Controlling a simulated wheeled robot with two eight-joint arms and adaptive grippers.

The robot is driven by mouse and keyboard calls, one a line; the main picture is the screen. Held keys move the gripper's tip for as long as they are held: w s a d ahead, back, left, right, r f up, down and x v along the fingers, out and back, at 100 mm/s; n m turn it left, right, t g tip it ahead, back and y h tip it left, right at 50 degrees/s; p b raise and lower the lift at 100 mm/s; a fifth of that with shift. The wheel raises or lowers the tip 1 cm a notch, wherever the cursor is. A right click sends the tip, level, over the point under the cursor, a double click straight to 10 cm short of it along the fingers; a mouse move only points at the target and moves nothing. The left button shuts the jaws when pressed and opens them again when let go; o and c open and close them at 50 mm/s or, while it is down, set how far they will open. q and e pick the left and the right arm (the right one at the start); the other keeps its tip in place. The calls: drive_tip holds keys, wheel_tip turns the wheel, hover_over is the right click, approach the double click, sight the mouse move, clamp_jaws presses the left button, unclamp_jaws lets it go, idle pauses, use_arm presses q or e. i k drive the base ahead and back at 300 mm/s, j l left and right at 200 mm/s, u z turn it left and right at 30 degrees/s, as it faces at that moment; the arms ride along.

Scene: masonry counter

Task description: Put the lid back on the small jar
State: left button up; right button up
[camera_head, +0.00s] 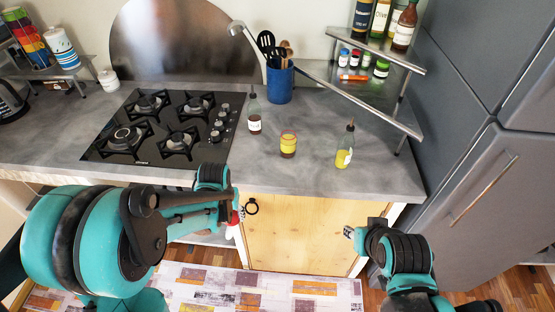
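A small jar (288,145) with yellow and dark brown bands stands upright on the grey counter, between two bottles. I cannot tell from this view whether its top is open or covered, and I cannot pick out a loose lid. My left arm reaches in low from the left, in front of the counter; its gripper end (238,205) is small and partly hidden, left of and below the jar. My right gripper (349,232) is below the counter's front edge, right of and below the jar. Neither gripper touches the jar. Their finger openings are not clear.
A dark-topped bottle (254,112) and a yellow oil bottle (345,147) flank the jar. The gas hob (165,125) is left; a blue utensil pot (280,82) stands behind. A corner shelf (365,82) holds several small jars. The front right counter is clear.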

sight(288, 138)
drive_tip(key=k, duration=0.45)
drive_tip(key=z, duration=1.25)
drive_tip(key=k+j, duration=0.1)
drive_tip(key=j, duration=0.25)
drive_tip(key=k+j, duration=0.15)
drive_tip(key=j, duration=0.2)
drive_tip(key=k+j, duration=0.1)
drive_tip(key=j, duration=0.25)
drive_tip(key=k+j, duration=0.15)
drive_tip(key=j, duration=0.2)
drive_tip(key=k+j, duration=0.1)
drive_tip(key=j, duration=0.25)
drive_tip(key=k+j, duration=0.1)
drive_tip(key=j, duration=0.25)
